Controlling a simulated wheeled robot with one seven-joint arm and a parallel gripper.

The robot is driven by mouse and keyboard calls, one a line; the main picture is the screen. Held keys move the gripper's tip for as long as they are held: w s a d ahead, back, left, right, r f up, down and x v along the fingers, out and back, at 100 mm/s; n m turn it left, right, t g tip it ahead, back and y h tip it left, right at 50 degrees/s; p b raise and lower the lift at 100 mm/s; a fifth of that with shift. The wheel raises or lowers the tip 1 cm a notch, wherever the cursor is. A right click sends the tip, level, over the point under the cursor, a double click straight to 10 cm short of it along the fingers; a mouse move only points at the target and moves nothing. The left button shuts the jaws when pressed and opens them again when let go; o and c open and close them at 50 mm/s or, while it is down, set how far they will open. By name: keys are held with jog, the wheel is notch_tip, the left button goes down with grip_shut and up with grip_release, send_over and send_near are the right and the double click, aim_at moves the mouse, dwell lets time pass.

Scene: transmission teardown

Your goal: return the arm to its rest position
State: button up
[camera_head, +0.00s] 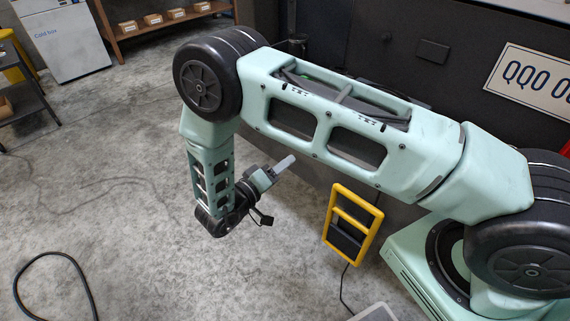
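My arm, pale green with black joints, stretches from the lower right across the upper middle of the head view. Its elbow is at the upper left, and its forearm hangs down from there. My gripper (283,164) is at the end of the wrist, left of the picture's middle. It points up and to the right, below the upper arm link. The fingers look like one pale bar from this angle, so I cannot tell whether they are apart. No held object shows at the fingertips.
A yellow-framed device (371,217) stands right of my gripper, with a cable below it. A white cold box (68,45) and a wooden shelf with small boxes (165,32) stand at the back left. A black cable (62,254) lies on the floor. The concrete floor (110,150) at left is mostly clear.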

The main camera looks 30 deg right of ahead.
jog(key=w+a+r+n+t+y, duration=0.1)
jog(key=w+a+r+t+y, duration=0.1)
jog(key=w+a+r+y, duration=0.3)
jog(key=w+a+r+t+y, duration=0.1)
jog(key=w+a+t+y, duration=0.15)
jog(key=a+y, duration=0.45)
jog(key=s+a+r+n+g+y, duration=0.2)
jog(key=s+a+r+y, duration=0.1)
jog(key=a+r+y, duration=0.3)
jog(key=s+a+r+n+g+y, duration=0.1)
jog(key=s+r+n+g+y, duration=0.15)
jog(key=s, duration=0.55)
jog(key=s+a+r+n+g+y, duration=0.1)
jog(key=s+r+n+g, duration=0.2)
jog(key=s, duration=0.6)
jog(key=s+d+r+n+g+h, duration=0.1)
jog(key=s+d+r+g+h, duration=0.25)
jog(key=s+d, duration=0.8)
notch_tip(320, 180, up, 12)
jog(key=p, duration=1.3)
jog(key=shift+s+a+r, duration=0.2)
jog(key=shift+a, duration=0.1)
